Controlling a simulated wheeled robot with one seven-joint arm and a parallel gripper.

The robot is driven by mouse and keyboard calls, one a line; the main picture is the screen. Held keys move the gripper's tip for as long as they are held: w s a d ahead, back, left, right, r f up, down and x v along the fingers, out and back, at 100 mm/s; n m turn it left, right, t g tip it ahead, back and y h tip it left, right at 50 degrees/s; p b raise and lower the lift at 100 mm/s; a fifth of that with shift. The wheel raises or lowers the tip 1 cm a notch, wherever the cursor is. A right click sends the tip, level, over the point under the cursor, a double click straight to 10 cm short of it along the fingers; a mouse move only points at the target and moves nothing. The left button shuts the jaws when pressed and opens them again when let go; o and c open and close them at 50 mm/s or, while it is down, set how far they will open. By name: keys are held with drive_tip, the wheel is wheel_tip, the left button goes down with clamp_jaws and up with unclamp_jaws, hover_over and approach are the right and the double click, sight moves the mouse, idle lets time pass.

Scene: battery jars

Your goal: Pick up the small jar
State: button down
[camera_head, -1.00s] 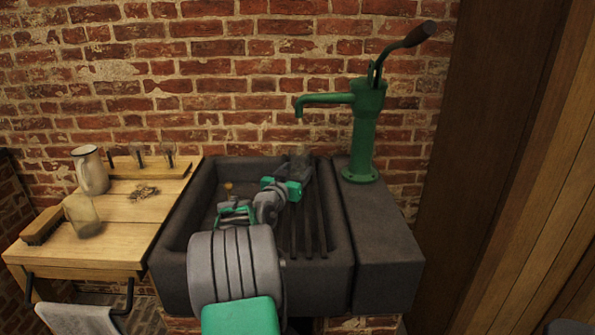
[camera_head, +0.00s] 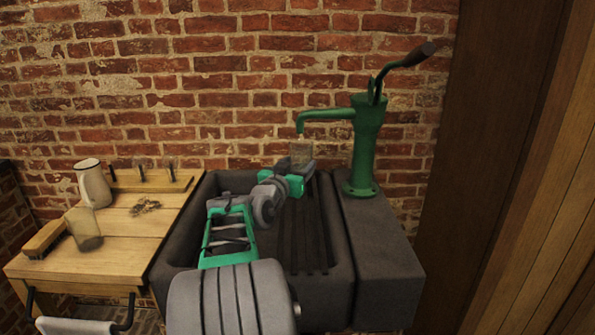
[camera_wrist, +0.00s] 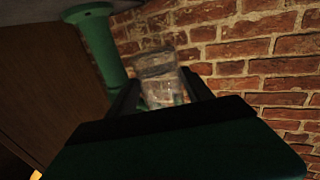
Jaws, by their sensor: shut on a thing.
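The small jar (camera_head: 301,151) is clear glass and is held up above the back of the dark stone sink, just below the spout of the green pump. My gripper (camera_head: 303,166) is shut on it. In the wrist view the small jar (camera_wrist: 158,77) stands between the two dark fingers of my gripper (camera_wrist: 162,95), looking nearly upright. The jar's lower part is partly hidden by the gripper.
The green hand pump (camera_head: 364,145) stands on the stone ledge (camera_head: 380,240) right of the sink (camera_head: 340,260). A wooden table (camera_head: 130,235) at left holds a larger glass jar (camera_head: 84,229), a white jug (camera_head: 94,184) and a brush (camera_head: 45,238). The brick wall is close behind.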

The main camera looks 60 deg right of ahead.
sight(299, 166)
drive_tip(key=shift+s+a+r, duration=0.55)
drive_tip(key=shift+s+a, duration=0.1)
drive_tip(key=shift+a, duration=0.55)
drive_tip(key=shift+s+a+r, duration=0.6)
drive_tip(key=shift+s+a, duration=0.05)
drive_tip(key=shift+a, duration=0.5)
drive_tip(key=shift+s+a+r, duration=0.55)
drive_tip(key=shift+s+a, duration=0.1)
drive_tip(key=shift+a, duration=0.55)
drive_tip(key=shift+r, duration=0.1)
